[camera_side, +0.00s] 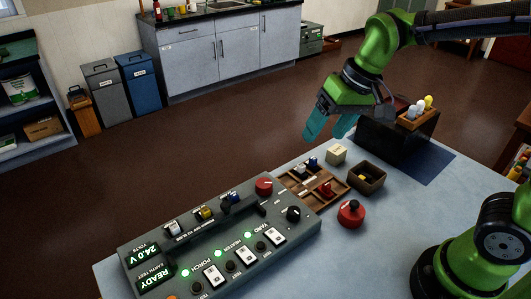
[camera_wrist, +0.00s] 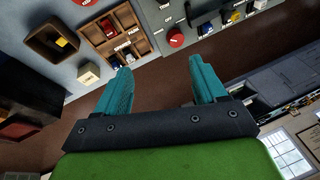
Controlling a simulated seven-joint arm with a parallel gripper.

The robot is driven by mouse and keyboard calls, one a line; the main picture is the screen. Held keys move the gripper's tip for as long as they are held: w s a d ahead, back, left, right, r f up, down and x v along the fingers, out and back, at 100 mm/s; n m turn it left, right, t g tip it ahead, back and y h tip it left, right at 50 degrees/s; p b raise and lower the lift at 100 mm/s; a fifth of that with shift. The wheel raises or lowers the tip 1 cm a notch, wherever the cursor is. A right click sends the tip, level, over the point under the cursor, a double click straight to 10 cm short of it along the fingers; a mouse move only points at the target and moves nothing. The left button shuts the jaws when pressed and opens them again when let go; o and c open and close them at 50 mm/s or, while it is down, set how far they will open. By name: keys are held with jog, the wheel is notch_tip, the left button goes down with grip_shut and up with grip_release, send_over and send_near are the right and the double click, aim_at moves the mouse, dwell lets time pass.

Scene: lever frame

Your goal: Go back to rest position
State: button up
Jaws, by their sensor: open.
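My gripper (camera_side: 329,127) is raised above the far edge of the table in the side view, with its teal fingers apart and nothing between them. In the wrist view my gripper (camera_wrist: 160,82) also shows two spread teal fingers with only floor and table edge beyond. The grey control panel (camera_side: 205,238) lies at the table's front left, with lit green lamps, white rocker switches and displays reading 24.0 V and READY. My gripper is apart from the panel and from everything on the table.
A wooden divided tray (camera_side: 312,193) holds small parts beside the panel. A cream cube (camera_side: 336,153), a dark open box (camera_side: 366,178) with a yellow piece and a red knob (camera_side: 351,213) stand nearby. A black block (camera_side: 385,138) with a small tray of bulbs stands at back right.

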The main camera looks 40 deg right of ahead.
jog(key=s+d+r+m+t, duration=0.1)
jog(key=s+d+t, duration=0.2)
jog(key=s, duration=0.6)
jog(key=shift+s+d+r+m+t, duration=0.15)
jog(key=shift+d+m+t, duration=0.25)
jog(key=shift+d, duration=0.25)
